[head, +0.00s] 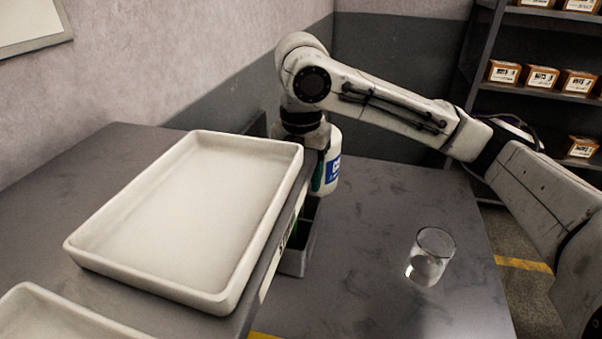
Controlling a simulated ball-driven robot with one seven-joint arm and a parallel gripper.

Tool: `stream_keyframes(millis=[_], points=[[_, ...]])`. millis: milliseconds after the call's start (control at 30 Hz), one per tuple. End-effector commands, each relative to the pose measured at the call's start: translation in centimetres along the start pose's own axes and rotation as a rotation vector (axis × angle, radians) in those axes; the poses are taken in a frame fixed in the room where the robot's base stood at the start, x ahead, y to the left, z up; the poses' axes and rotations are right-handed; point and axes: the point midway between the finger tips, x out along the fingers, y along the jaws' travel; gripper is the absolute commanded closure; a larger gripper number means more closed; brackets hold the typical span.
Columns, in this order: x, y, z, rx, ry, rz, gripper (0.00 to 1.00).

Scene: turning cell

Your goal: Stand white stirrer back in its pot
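I cannot make out the white stirrer in this view. A clear glass beaker (430,257) stands upright on the dark table at the right; no stirrer shows in it. A dark grey open-topped holder (297,258) stands beside the raised shelf, partly hidden by it, with something green inside. I cannot tell which of these is the pot. My gripper (307,138) points down beyond the right edge of the white tray, in front of a white bottle. Its fingers are mostly hidden, so its opening and any held thing cannot be seen.
An empty white tray (185,215) lies on the raised surface at left, with a second tray (50,318) nearer. The white bottle with a blue label (333,165) stands behind my gripper. The table (385,200) around the beaker is clear. Shelves with boxes (540,76) stand at back right.

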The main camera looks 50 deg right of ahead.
Motion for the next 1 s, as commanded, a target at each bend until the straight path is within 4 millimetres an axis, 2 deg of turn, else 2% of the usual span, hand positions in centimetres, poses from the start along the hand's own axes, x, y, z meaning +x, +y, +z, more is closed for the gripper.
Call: stream_keyframes(millis=[167, 267, 600, 700, 800, 1000], points=[[-0.3, 0.0, 0.0, 0.000, 0.000, 0.000, 0.48], [-1.4, 0.1, 0.0, 0.000, -0.001, 0.002, 0.48], [-7.8, 0.0, 0.1, 0.000, -0.004, 0.000, 0.48], [-9.2, 0.0, 0.1, 0.000, -0.002, 0.000, 0.48], [-10.2, 0.0, 0.1, 0.000, -0.002, 0.000, 0.48], [-10.8, 0.0, 0.0, 0.000, 0.000, 0.000, 0.48]])
